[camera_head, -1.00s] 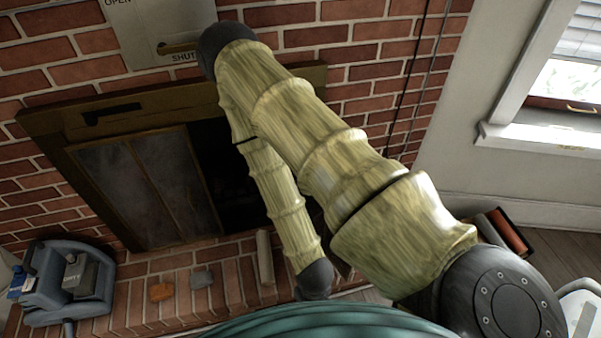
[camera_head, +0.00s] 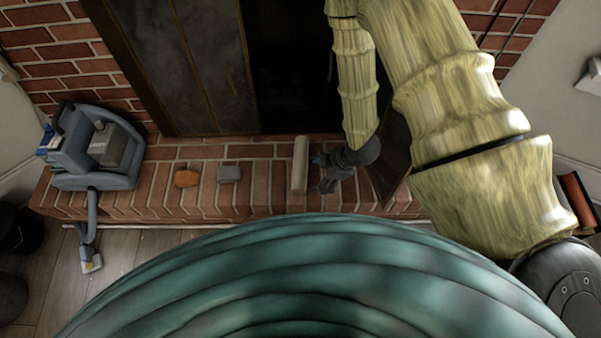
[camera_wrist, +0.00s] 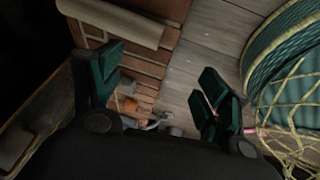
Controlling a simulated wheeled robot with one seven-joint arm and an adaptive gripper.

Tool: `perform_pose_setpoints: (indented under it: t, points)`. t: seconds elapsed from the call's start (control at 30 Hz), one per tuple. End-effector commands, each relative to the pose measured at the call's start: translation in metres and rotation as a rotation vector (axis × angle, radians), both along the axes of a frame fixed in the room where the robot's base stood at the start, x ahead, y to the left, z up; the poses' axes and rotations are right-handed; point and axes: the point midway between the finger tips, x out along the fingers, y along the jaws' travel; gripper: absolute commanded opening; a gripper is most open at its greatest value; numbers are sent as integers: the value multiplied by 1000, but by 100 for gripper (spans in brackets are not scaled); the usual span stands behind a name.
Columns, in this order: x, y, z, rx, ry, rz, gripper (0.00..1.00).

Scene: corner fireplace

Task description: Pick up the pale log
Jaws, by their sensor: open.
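The pale log (camera_head: 300,165) lies on the brick hearth in front of the dark firebox opening in the head view. In the wrist view the pale log (camera_wrist: 125,20) crosses the top of the picture, beyond my fingers. My gripper (camera_head: 328,172) is just right of the log in the head view, low over the hearth. In the wrist view my gripper (camera_wrist: 160,90) has its two green-padded fingers wide apart, with nothing between them. I cannot tell whether a finger touches the log.
On the brick hearth (camera_head: 240,205) sit a grey block (camera_head: 229,174), an orange lump (camera_head: 187,178) and a blue-grey machine (camera_head: 95,150) at the left. A dark brown panel (camera_head: 392,160) leans right of my gripper. Wooden floor (camera_head: 125,250) lies in front.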

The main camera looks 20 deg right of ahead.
Motion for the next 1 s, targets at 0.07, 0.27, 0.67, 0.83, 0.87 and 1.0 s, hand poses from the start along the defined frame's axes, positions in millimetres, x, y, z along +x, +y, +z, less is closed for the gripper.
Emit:
perform_pose_setpoints:
  t: [0.07, 0.27, 0.67, 0.83, 0.87, 1.0]
  points:
    - [20, -1, -22, -10, -60, 131, 76]
    - [59, -5, -42, -47, -201, 468, 76]
    - [120, -26, -71, -162, -451, 1124, 76]
    - [134, -35, -74, -199, -511, 1307, 76]
    - [135, -36, -74, -204, -518, 1328, 76]
    - [138, -39, -75, -215, -533, 1386, 76]
